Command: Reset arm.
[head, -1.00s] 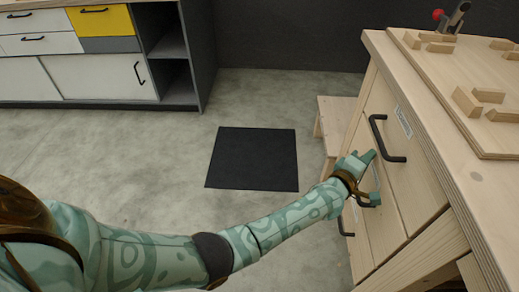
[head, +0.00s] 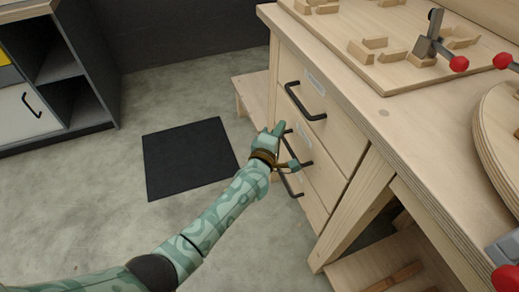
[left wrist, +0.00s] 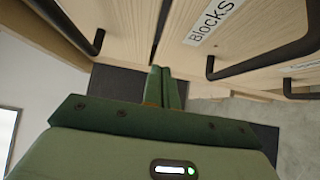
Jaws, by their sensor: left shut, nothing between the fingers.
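My left arm reaches in from the lower left of the head view. My left gripper (head: 279,130) is beside the front of the wooden drawer unit (head: 325,130), close to the middle drawer's black handle (head: 300,150). In the left wrist view its two green fingers (left wrist: 164,88) are together with nothing between them. A drawer front labelled "Blocks" (left wrist: 235,30) and black handles show close by there. The drawers look closed in the head view. My right gripper is in neither current view.
The wooden workbench (head: 395,115) carries a board with wooden blocks and red-tipped clamps (head: 440,50). A wooden step (head: 250,95) stands behind the drawers. A black mat (head: 188,157) lies on open grey floor. A cabinet (head: 50,75) stands at upper left.

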